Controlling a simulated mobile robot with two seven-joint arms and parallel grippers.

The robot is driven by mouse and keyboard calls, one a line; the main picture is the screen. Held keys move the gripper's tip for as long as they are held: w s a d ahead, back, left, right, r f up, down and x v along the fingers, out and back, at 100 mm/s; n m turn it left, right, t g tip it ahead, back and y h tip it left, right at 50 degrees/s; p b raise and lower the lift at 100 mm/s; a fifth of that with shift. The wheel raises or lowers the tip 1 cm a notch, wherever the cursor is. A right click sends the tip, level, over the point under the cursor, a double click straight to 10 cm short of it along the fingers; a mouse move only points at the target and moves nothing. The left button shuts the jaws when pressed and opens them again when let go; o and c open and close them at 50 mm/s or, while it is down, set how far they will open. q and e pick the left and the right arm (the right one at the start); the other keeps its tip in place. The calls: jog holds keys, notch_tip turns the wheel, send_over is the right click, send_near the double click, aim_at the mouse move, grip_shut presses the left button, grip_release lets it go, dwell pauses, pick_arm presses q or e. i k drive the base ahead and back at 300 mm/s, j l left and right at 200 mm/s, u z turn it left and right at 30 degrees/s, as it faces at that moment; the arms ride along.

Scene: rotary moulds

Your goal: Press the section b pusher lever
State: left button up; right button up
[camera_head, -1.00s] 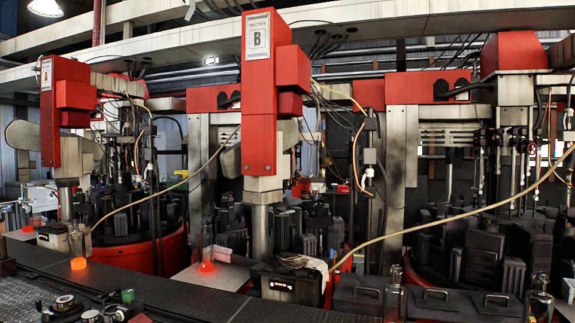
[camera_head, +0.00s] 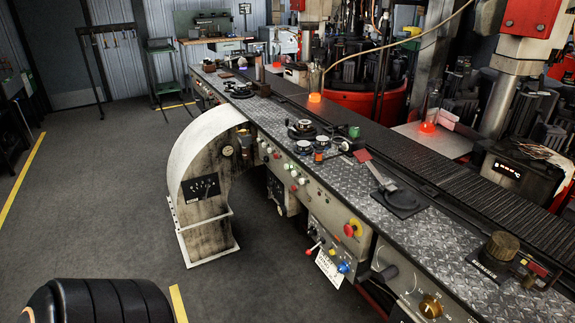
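A lever with a flat red handle (camera_head: 363,156) and a metal arm rises from a black base plate (camera_head: 402,204) on the diamond-plate console top (camera_head: 440,232). It leans up toward the back left. A smaller lever with a red ball knob (camera_head: 309,252) sticks out of the console's front panel. No readable label shows which of them is the section b pusher lever. The lower part of a red machine column (camera_head: 530,14) is at the top right, with no section sign in view.
A long conveyor (camera_head: 440,178) runs behind the console. A curved white housing (camera_head: 205,185) with a gauge panel juts from the console's front. Open grey floor (camera_head: 90,190) lies to the left, with yellow lines.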

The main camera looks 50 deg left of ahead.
aim_at(308, 253)
jog(key=u, duration=1.35)
